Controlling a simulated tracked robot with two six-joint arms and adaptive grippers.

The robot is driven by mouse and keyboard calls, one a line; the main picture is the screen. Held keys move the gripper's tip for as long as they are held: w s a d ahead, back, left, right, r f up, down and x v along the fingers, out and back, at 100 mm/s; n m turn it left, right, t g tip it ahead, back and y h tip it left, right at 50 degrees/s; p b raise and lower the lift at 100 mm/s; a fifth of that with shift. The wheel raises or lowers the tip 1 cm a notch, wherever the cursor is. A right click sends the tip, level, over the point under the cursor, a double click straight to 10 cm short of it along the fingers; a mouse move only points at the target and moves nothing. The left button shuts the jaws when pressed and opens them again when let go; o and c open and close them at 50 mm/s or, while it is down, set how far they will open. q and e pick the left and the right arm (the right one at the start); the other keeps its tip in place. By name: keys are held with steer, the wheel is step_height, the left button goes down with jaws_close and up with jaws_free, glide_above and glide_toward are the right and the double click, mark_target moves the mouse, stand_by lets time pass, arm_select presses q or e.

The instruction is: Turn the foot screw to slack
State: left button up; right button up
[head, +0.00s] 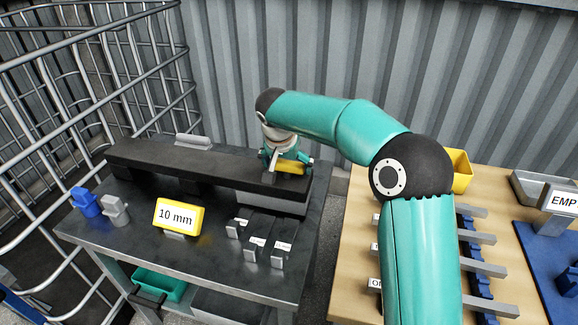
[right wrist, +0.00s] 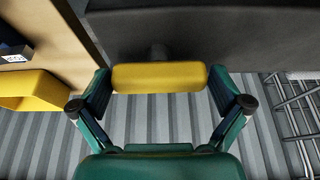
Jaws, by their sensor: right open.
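The foot screw shows as a yellow bar-shaped handle (head: 289,167) at the right end of the long dark beam (head: 190,163) on the dark table. In the right wrist view the yellow handle (right wrist: 160,77) lies crosswise on a short dark stem against the dark beam. My right gripper (head: 287,163) is at this handle, open, with one finger at each end of it. In the right wrist view the fingers of the right gripper (right wrist: 160,88) stand close to the handle's ends; I cannot tell whether they touch. My left gripper is not in view.
A yellow "10 mm" sign (head: 176,216), several labelled dark blocks (head: 257,243), and blue (head: 85,202) and grey (head: 115,211) clamp-like pieces stand on the table. A wire cage (head: 60,110) is at left. A wooden bench (head: 352,235) with a yellow bin (head: 461,171) is at right.

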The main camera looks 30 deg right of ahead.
steer(key=shift+w+d+f, duration=0.1)
steer(key=shift+f, duration=0.2)
